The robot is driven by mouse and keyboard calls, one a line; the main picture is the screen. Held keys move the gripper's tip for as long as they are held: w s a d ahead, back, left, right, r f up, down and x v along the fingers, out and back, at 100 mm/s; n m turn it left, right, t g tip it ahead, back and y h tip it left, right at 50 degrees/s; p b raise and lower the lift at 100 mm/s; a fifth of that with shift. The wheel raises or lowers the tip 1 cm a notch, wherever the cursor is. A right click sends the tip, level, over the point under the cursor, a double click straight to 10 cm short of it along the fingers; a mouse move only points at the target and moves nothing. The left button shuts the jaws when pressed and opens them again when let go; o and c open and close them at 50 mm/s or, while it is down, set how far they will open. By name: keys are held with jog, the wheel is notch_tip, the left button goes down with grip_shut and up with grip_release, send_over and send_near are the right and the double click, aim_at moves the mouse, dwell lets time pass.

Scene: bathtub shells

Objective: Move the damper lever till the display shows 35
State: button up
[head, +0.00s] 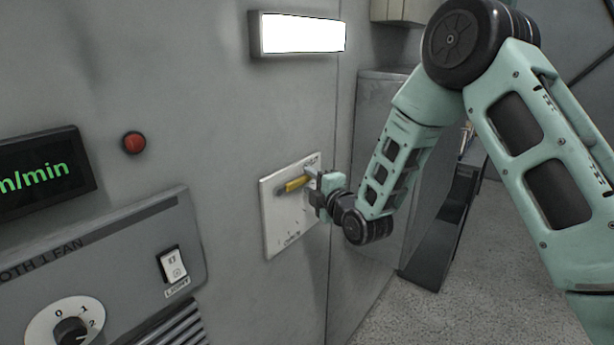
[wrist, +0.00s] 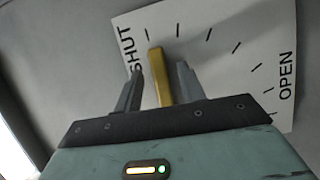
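The damper lever (head: 295,184) is a yellow bar on a white scale plate (head: 285,235) on the grey wall. In the wrist view the lever (wrist: 160,78) lies between the two fingers of my gripper (wrist: 159,68), with narrow gaps beside it. Its visible end is near the tick by SHUT; OPEN is at the plate's right. My gripper (head: 315,186) is at the plate's right side in the head view. The display (head: 42,172) at the left shows green "m/min"; its number is outside the picture.
A red button (head: 134,143) and a grey fan panel (head: 120,245) with a rotary knob (head: 70,331) and a light switch (head: 172,265) are left of the plate. A lit white lamp (head: 300,34) is above it. A grey cabinet (head: 375,120) stands behind my arm.

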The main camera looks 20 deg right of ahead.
grip_shut()
jog(key=f+m+b, duration=0.1)
jog(key=f+m+g+b, duration=0.1)
jog(key=b, duration=0.1)
jog(key=f+m+b, duration=0.1)
jog(key=b, duration=0.1)
jog(key=shift+s+a+g, duration=0.15)
jog(key=shift+a+g, duration=0.15)
grip_release()
